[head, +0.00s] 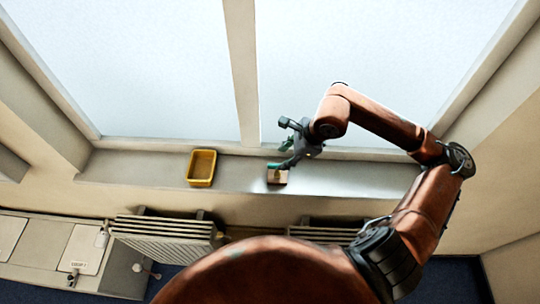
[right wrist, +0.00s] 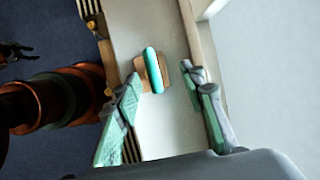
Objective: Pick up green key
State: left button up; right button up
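The green key (right wrist: 152,70) shows in the right wrist view as a rounded teal bar above a small wooden block (right wrist: 165,72). My right gripper (head: 284,160) is just above the block. In the right wrist view its green-grey fingers (right wrist: 168,86) are spread wide, one on each side of the key, with nothing between them in contact. A small dark claw-like part at the wrist view's left edge may be my left gripper; its state is unclear.
A yellow tray (head: 202,168) stands on the windowsill (head: 238,177) left of the block, with bare sill between them. The window is close behind. Radiators (head: 165,238) are below the sill, and a counter (head: 40,250) is at lower left.

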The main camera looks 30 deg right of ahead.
aim_at(278, 164)
jog(key=shift+s+a+f, duration=0.1)
jog(key=shift+s+f, duration=0.1)
jog(key=shift+f, duration=0.2)
jog(key=p+x, duration=0.2)
jog(key=x, duration=0.3)
jog(key=shift+s+f+p, duration=0.1)
jog(key=shift+f+p, duration=0.1)
jog(key=shift+p, duration=0.1)
jog(key=shift+f, duration=0.25)
jog(key=shift+s, duration=0.4)
jog(key=shift+w+a, duration=0.1)
jog(key=shift+w+f, duration=0.1)
jog(key=shift+w, duration=0.05)
jog(key=shift+c, duration=0.7)
jog(key=c, duration=0.3)
jog(key=shift+c, duration=0.8)
pick_arm(q)
jog(key=shift+s+r, duration=0.1)
jog(key=shift+r, duration=1.25)
pick_arm(e)
grip_shut()
